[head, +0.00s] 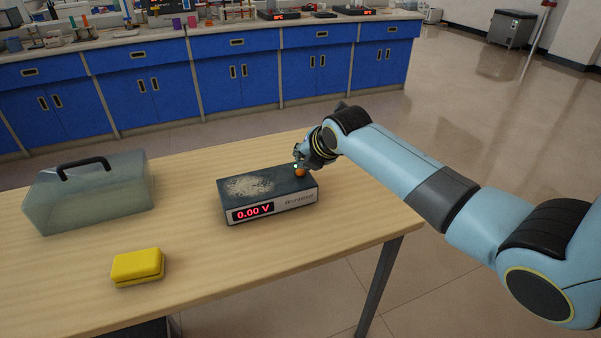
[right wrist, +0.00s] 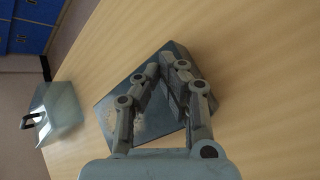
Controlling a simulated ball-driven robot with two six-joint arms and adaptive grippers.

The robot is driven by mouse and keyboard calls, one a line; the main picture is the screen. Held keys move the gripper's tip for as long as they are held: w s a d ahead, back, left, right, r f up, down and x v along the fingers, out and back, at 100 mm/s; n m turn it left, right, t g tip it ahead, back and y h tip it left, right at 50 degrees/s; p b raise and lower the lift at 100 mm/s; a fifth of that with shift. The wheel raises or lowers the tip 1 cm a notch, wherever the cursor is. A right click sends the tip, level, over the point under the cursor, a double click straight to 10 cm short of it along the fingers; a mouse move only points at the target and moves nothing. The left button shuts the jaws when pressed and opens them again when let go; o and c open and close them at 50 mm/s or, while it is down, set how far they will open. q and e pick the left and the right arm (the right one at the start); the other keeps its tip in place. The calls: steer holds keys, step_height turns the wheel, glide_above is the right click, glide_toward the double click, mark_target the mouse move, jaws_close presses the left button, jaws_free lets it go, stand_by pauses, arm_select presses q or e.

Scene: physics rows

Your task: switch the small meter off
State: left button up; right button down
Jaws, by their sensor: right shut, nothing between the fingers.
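The small meter (head: 267,195) is a dark flat box on the wooden table, with a pale dusty patch on its top. Its red display reads 0.00 V. An orange round knob or button (head: 300,173) sits at the right end of its top, with a small green light beside it. My right gripper (head: 299,165) is shut and empty, with its fingertips at the orange part; whether they touch it I cannot tell. In the right wrist view the fingers lie over the meter (right wrist: 108,112) and hide part of its top. My left gripper is not in view.
A clear case with a black handle (head: 90,195) stands at the left of the table (head: 215,260). A yellow block (head: 137,267) lies at the front left. The table is bare around the meter. Blue cabinets (head: 240,80) stand behind, across a floor gap.

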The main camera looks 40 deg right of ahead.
mark_target(303, 170)
steer(key=shift+f, duration=0.4)
stand_by(0.6)
steer(key=shift+r+p, duration=0.75)
steer(key=shift+r, duration=0.15)
step_height(303, 170, up, 6)
steer(key=p, duration=0.5)
steer(key=shift+p, duration=0.4)
